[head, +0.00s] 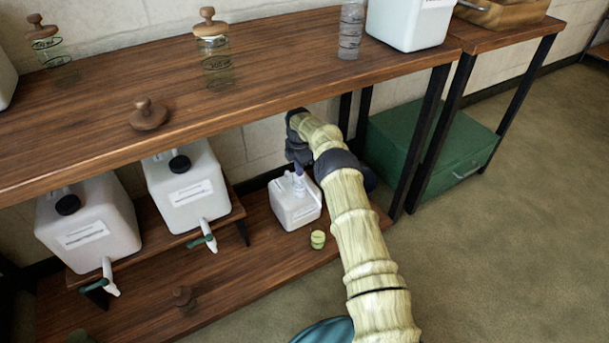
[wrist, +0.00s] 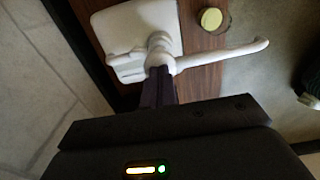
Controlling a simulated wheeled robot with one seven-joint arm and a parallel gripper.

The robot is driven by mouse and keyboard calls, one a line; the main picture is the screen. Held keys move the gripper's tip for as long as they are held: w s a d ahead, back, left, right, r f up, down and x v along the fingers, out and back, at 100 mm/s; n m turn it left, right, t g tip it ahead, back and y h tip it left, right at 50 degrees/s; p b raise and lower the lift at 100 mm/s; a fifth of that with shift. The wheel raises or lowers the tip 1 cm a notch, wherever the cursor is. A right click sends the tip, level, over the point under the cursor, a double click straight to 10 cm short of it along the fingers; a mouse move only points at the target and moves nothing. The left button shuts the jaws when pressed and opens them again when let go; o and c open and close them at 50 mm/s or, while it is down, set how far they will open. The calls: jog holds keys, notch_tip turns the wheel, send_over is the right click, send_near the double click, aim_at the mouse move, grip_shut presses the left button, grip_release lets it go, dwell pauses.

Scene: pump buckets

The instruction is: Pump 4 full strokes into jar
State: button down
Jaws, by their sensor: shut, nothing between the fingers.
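A white pump bucket (head: 296,208) with a label stands on the lower shelf; its top shows in the wrist view (wrist: 118,28). Its white pump head (wrist: 160,50) has a long spout (wrist: 225,56) pointing right in that view. My gripper (wrist: 160,72) is shut, with its fingertips over or on the pump head; I cannot tell whether they touch. A small yellow-green jar-like thing (head: 318,239) stands beside the bucket and also shows in the wrist view (wrist: 211,18). In the wrist view the spout's tip appears to one side of it. Its contents cannot be made out.
Two white canisters with taps (head: 88,225) (head: 187,188) stand left on a low riser. The upper shelf (head: 290,75) overhangs and carries glass jars (head: 218,70) (head: 351,30) and a loose stopper (head: 148,113). A green box (head: 440,155) is at right. Floor (head: 500,260) is open.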

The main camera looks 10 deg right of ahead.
jog(key=shift+r+p, duration=0.8)
jog(key=shift+r, duration=0.7)
jog(key=shift+r, duration=0.1)
notch_tip(320, 180, up, 5)
jog(key=p, duration=0.3)
jog(key=shift+p, duration=0.35)
